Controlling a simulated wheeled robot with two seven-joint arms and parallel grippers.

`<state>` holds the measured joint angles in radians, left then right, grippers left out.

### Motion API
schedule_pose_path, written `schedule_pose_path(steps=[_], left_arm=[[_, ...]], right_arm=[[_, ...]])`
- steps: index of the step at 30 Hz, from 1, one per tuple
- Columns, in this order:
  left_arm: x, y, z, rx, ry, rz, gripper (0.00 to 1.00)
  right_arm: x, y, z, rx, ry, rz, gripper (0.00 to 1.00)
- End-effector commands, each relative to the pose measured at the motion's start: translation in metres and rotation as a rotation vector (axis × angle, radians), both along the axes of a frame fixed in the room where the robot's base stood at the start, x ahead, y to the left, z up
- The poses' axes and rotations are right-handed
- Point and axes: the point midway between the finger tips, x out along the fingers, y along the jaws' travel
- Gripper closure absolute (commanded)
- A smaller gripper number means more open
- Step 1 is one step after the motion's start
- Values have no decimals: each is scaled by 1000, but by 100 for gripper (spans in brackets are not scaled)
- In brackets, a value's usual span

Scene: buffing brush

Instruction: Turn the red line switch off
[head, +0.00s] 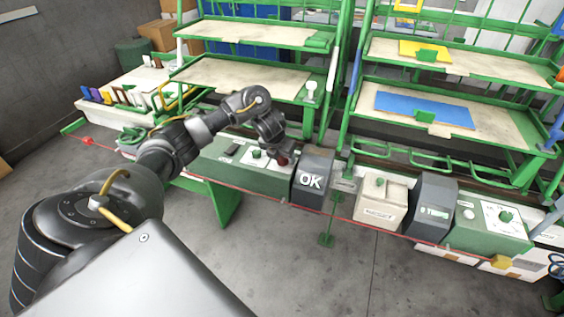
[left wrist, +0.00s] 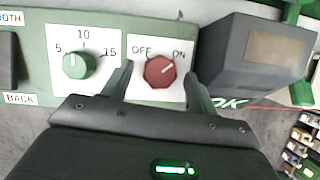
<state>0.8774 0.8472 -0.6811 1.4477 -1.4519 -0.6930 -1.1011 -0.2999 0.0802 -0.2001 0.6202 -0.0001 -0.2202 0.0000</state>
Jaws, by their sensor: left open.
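The red line switch is a red faceted knob (left wrist: 160,71) on a white plate marked OFF at left and ON at right, in the left wrist view. Its pale pointer mark slants up and right, toward ON. My left gripper (left wrist: 161,78) is open, with one finger on each side of the knob; I cannot tell whether either touches it. In the head view my left gripper (head: 277,150) is over the right end of the green control box (head: 222,163) and mostly hides the knob. My right gripper is not in view.
A green dial (left wrist: 78,65) marked 5, 10, 15 sits left of the knob. The dark OK display (head: 312,178) stands close on the right. A beige box (head: 380,200), another dark display (head: 433,208) and green shelves (head: 250,75) are nearby. A thin red line runs along the front.

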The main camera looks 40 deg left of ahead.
Motion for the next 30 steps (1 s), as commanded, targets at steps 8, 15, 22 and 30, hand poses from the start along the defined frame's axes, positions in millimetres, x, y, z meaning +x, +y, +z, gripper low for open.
schedule_pose_path(steps=[8, 15, 22, 30], left_arm=[[3, 0, -7, -1, 1, 0, 41], [3, 0, -7, -1, 1, 0, 55], [3, 0, -7, -1, 1, 0, 85], [3, 0, -5, 0, 1, 27, 86]], right_arm=[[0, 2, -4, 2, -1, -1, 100], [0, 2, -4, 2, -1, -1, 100], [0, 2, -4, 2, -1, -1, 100], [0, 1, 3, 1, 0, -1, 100]])
